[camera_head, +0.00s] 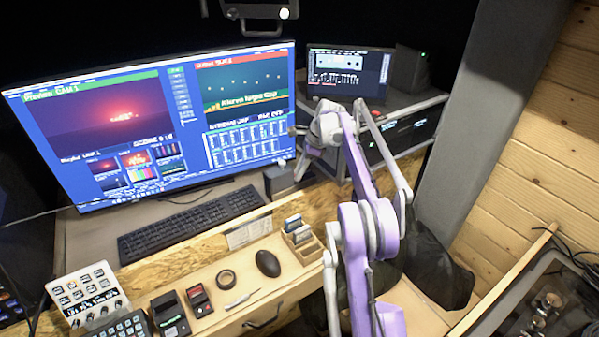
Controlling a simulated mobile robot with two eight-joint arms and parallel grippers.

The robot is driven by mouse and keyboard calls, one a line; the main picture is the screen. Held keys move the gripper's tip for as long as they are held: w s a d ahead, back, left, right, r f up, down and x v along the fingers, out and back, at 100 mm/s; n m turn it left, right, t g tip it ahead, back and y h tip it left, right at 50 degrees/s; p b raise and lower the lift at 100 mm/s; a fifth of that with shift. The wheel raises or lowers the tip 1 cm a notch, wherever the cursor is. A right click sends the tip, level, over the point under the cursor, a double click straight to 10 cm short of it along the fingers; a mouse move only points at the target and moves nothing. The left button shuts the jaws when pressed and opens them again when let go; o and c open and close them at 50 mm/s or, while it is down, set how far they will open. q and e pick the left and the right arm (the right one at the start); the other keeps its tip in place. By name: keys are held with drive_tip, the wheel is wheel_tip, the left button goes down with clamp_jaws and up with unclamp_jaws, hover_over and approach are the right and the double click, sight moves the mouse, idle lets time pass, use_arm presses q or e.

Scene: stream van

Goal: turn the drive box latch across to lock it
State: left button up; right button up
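I cannot make out the drive box latch with certainty. A dark box with a small green light (409,69) stands at the back right beside the small screen and may be the drive box; no latch can be told on it. My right arm rises from the bottom of the picture. My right gripper (301,152) is at its far end, by the right edge of the large monitor and in front of the rack's left side. Its fingers are small and partly hidden by the wrist, so their opening is unclear. My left gripper is out of view.
A large monitor (170,110) and keyboard (190,222) fill the left. A small screen (348,75) stands on the equipment rack (405,135). A mouse (268,263), tape roll (227,279) and card holder (304,246) lie on the front ledge. A grey post (485,130) stands right.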

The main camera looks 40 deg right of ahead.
clamp_jaws()
drive_tip(key=shift+m, duration=0.5)
drive_tip(key=shift+s+t, duration=0.1)
drive_tip(key=shift+t, duration=0.2)
unclamp_jaws()
